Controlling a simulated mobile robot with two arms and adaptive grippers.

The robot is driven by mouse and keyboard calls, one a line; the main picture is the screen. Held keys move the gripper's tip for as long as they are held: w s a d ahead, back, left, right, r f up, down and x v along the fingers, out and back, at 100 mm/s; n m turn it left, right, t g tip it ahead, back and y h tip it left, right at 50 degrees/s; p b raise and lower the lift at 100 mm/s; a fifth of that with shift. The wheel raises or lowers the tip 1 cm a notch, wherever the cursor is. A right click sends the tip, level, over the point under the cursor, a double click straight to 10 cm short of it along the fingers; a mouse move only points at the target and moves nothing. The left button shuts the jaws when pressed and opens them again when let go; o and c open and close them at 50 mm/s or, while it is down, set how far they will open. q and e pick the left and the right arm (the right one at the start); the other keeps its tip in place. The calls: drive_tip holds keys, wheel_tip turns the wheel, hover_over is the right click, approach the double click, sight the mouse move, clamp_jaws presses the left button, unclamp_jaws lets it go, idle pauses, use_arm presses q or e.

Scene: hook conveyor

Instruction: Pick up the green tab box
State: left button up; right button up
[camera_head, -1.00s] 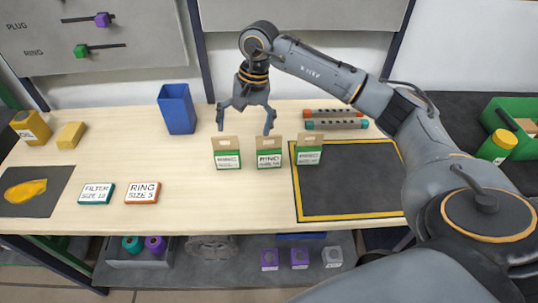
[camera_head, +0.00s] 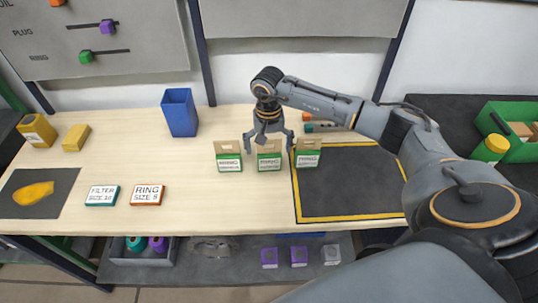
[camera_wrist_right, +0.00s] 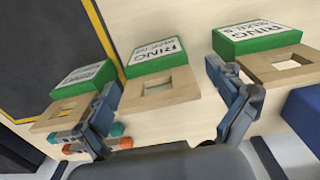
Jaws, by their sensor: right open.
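Three green tab boxes with white RING labels and tan tabs with cut-out holes stand in a row on the table: left box (camera_head: 229,164), middle box (camera_head: 269,162), right box (camera_head: 308,159). My right gripper (camera_head: 270,145) is open over the middle box, its fingers spread to either side of the tab. In the right wrist view the middle box (camera_wrist_right: 158,59) lies between the open fingers (camera_wrist_right: 163,85), with the left box (camera_wrist_right: 257,38) and right box (camera_wrist_right: 85,76) close outside them. I cannot tell whether the fingers touch the tab. My left gripper is not in view.
A black mat with a yellow border (camera_head: 345,190) lies right of the boxes. A blue bin (camera_head: 180,112) stands back left. Two flat labelled boxes (camera_head: 102,195) (camera_head: 149,195) lie front left. Coloured-ended bars (camera_head: 312,127) lie behind my gripper.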

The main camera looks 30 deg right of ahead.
sight(269, 152)
drive_tip(key=shift+s+f+p, duration=0.1)
drive_tip(key=shift+f+p, duration=0.2)
drive_tip(key=shift+f, duration=1.15)
drive_tip(key=shift+s, duration=0.15)
drive_tip(key=c, duration=1.1)
